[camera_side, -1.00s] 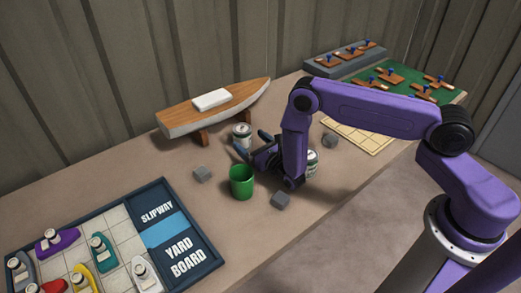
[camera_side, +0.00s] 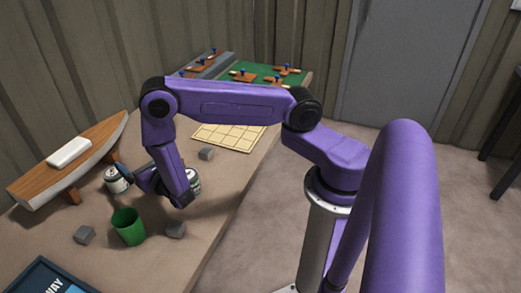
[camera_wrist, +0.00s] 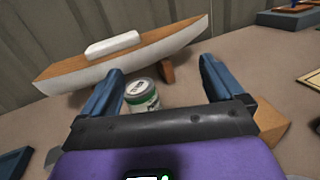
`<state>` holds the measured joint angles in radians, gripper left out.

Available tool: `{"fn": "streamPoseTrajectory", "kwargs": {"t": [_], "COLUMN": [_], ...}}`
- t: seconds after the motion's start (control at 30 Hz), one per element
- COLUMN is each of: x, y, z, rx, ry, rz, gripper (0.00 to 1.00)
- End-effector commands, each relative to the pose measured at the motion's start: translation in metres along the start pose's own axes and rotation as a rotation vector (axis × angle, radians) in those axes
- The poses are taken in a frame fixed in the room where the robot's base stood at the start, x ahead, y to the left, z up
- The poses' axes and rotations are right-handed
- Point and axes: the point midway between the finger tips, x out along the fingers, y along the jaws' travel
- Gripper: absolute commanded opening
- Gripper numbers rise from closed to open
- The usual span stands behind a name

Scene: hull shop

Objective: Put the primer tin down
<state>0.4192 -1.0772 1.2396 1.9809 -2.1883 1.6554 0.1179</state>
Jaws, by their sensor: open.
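A white and green tin (camera_wrist: 142,97) stands upright on the bench in the wrist view, between my two fingers in the picture and nearer the left one. It also shows in the side view as a pale tin (camera_side: 116,181) by my fingertips. My gripper (camera_wrist: 161,72) is open, with a gap between the tin and the right finger. Whether the left finger touches the tin I cannot tell. A second tin (camera_side: 195,181) is partly hidden behind my arm in the side view. I cannot read which tin is the primer.
A model boat hull (camera_side: 85,155) with a white block on deck stands behind the tin. A green cup (camera_side: 128,228) and grey blocks (camera_side: 84,235) (camera_side: 176,230) (camera_side: 206,153) are nearby. A gridded mat (camera_side: 228,136) and green board (camera_side: 262,85) lie farther along.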

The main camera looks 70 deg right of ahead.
Motion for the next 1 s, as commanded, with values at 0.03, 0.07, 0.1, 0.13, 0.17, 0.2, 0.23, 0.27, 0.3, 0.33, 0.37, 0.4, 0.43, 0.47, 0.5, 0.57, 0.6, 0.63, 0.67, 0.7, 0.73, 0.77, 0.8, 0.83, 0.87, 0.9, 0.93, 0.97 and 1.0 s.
{"fn": "streamPoseTrajectory", "kwargs": {"t": [0.03, 0.07, 0.1, 0.13, 0.17, 0.2, 0.23, 0.27, 0.3, 0.33, 0.37, 0.4, 0.43, 0.47, 0.5, 0.57, 0.6, 0.63, 0.67, 0.7, 0.73, 0.77, 0.8, 0.83, 0.87, 0.9, 0.93, 0.97, 1.0], "x": [0.0, -0.002, -0.005, -0.008, -0.011, -0.018, -0.023, -0.029, -0.037, -0.044, -0.052, -0.062, -0.071, -0.08, -0.092, -0.112, -0.126, -0.137, -0.147, -0.162, -0.173, -0.185, -0.2, -0.212, -0.224, -0.239, -0.251, -0.263, -0.277], "y": [-0.005, -0.011, -0.018, -0.024, -0.03, -0.038, -0.044, -0.05, -0.058, -0.064, -0.07, -0.078, -0.083, -0.088, -0.095, -0.104, -0.109, -0.113, -0.115, -0.119, -0.121, -0.122, -0.124, -0.125, -0.126, -0.125, -0.125, -0.124, -0.123], "z": [0.021, 0.032, 0.045, 0.055, 0.064, 0.075, 0.083, 0.09, 0.098, 0.104, 0.109, 0.116, 0.12, 0.123, 0.128, 0.132, 0.135, 0.136, 0.137, 0.139, 0.139, 0.14, 0.141, 0.141, 0.142, 0.143, 0.144, 0.145, 0.147], "rx": [0.031, 0.048, 0.074, 0.095, 0.119, 0.15, 0.177, 0.203, 0.241, 0.27, 0.301, 0.345, 0.378, 0.413, 0.46, 0.531, 0.581, 0.617, 0.655, 0.706, 0.745, 0.784, 0.836, 0.874, 0.913, 0.963, 1.001, 1.038, 1.083], "ry": [-0.007, -0.006, -0.002, 0.002, 0.009, 0.02, 0.029, 0.042, 0.06, 0.074, 0.092, 0.117, 0.137, 0.16, 0.191, 0.245, 0.283, 0.314, 0.347, 0.391, 0.426, 0.464, 0.515, 0.554, 0.596, 0.652, 0.696, 0.741, 0.798], "rz": [-0.065, -0.108, -0.166, -0.21, -0.254, -0.312, -0.354, -0.395, -0.451, -0.492, -0.532, -0.584, -0.622, -0.661, -0.709, -0.782, -0.827, -0.861, -0.893, -0.937, -0.967, -0.996, -1.036, -1.064, -1.093, -1.128, -1.156, -1.18, -1.212], "gripper": [0.95, 0.95, 0.95, 0.95, 0.95, 0.95, 0.95, 0.95, 0.95, 0.95, 0.95, 0.95, 0.95, 0.95, 0.95, 0.95, 0.95, 0.95, 0.95, 0.95, 0.95, 0.95, 0.95, 0.95, 0.95, 0.95, 0.95, 0.95, 0.95]}}
